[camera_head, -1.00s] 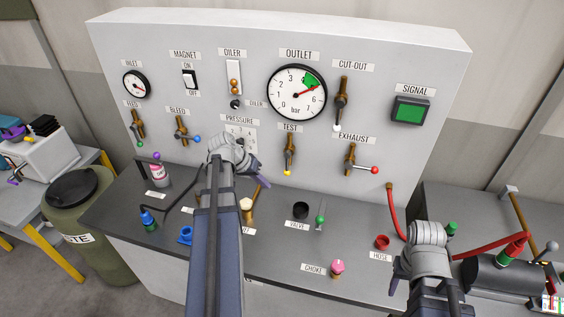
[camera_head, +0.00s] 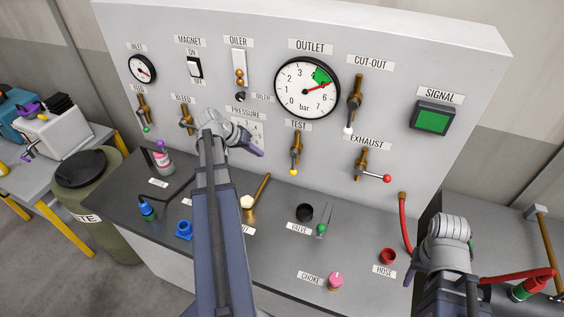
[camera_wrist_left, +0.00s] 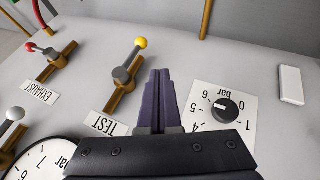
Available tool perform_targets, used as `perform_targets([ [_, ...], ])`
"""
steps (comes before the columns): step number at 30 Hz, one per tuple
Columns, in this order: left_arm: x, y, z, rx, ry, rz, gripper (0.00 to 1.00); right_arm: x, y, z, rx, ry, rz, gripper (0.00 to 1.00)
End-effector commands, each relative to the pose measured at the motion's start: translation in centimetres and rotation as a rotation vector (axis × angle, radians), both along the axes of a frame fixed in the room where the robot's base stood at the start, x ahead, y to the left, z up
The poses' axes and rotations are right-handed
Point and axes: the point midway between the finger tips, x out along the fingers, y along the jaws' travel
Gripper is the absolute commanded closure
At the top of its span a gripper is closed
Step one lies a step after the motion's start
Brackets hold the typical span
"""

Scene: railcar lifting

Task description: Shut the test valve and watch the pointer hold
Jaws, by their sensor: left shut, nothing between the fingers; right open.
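My right gripper (camera_head: 409,275) is open beside the hose, fingers partly hidden.
The exhaust valve (camera_head: 361,165) with a red-tipped lever is right of the test valve. The cut-out valve (camera_head: 355,92) is above it. The pressure knob (camera_wrist_left: 222,107) is close beside my left fingers. The bench holds a pink choke knob (camera_head: 336,281) and a red hose cup (camera_head: 388,256).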

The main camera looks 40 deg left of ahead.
Motion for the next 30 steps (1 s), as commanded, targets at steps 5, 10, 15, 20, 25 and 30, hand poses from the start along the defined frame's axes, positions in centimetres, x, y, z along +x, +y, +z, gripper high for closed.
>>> perform_targets([
  [5,0.9,-0.3,-1.6,0.000,0.001,-0.001,1.00,0.0,0.0,-1.6,-0.001,0.000,0.002,0.50],
  [10,2.5,-1.0,-4.2,0.001,0.000,-0.003,1.00,0.0,0.0,-4.2,-0.001,0.000,0.007,0.50],
  [15,4.2,-1.7,-6.6,0.001,0.000,-0.003,1.00,0.0,0.0,-6.6,-0.003,0.000,0.013,0.50],
  [20,5.6,-2.3,-8.6,0.000,0.001,-0.003,1.00,0.0,0.0,-8.6,-0.002,0.001,0.016,0.50],
  [25,6.6,-4.5,-8.0,0.001,0.000,-0.002,1.00,0.0,0.0,-7.9,-0.002,0.001,0.016,0.50],
  [30,7.3,-5.6,-7.9,0.000,0.001,-0.001,1.00,0.0,0.0,-7.9,-0.002,0.001,0.015,0.50],
])
